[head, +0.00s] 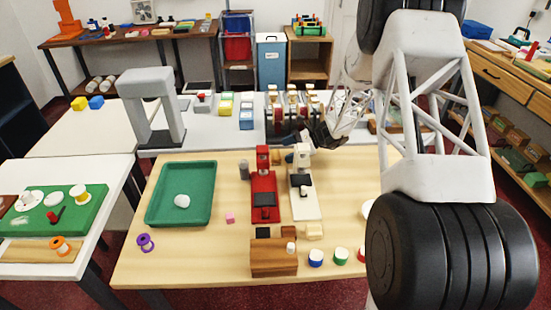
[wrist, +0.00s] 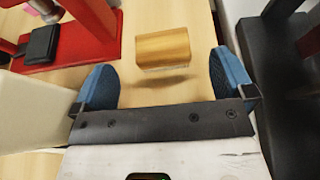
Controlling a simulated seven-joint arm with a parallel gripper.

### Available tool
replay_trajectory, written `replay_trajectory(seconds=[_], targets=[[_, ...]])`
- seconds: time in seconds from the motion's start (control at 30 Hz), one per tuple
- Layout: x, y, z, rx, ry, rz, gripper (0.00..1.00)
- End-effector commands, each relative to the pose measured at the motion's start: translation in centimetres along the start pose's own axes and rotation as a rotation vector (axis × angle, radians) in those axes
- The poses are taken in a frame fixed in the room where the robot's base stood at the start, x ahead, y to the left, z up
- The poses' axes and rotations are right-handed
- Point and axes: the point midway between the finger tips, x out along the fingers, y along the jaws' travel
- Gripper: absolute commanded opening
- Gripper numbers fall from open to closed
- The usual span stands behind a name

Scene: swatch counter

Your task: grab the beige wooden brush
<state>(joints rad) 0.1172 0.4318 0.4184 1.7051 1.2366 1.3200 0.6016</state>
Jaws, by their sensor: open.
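A beige wooden block-shaped piece, which looks like the brush (wrist: 161,47), lies on the light wood tabletop in the wrist view. The brush shows just beyond the fingertips, and nothing is held. In the head view my gripper (head: 325,138) is dark and partly hidden, behind the presses.
A red press (head: 263,190) and a white press (head: 304,190) stand close by; the red press (wrist: 72,45) is left in the wrist view. A black machine (wrist: 285,90) crowds the right. A green tray (head: 160,215) lies left, and a slotted wooden block (head: 272,262) in front.

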Motion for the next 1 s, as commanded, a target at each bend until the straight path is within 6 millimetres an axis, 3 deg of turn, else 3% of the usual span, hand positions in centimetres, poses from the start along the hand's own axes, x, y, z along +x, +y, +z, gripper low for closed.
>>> replay_trajectory(seconds=[0.13,0.57,1.0], targets=[[1.0,0.0,0.0,0.0,0.0,0.001,1.0],[1.4,0.0,0.0,0.0,0.0,0.001,1.0],[5.7,-0.1,0.1,0.0,0.0,0.002,1.0]])
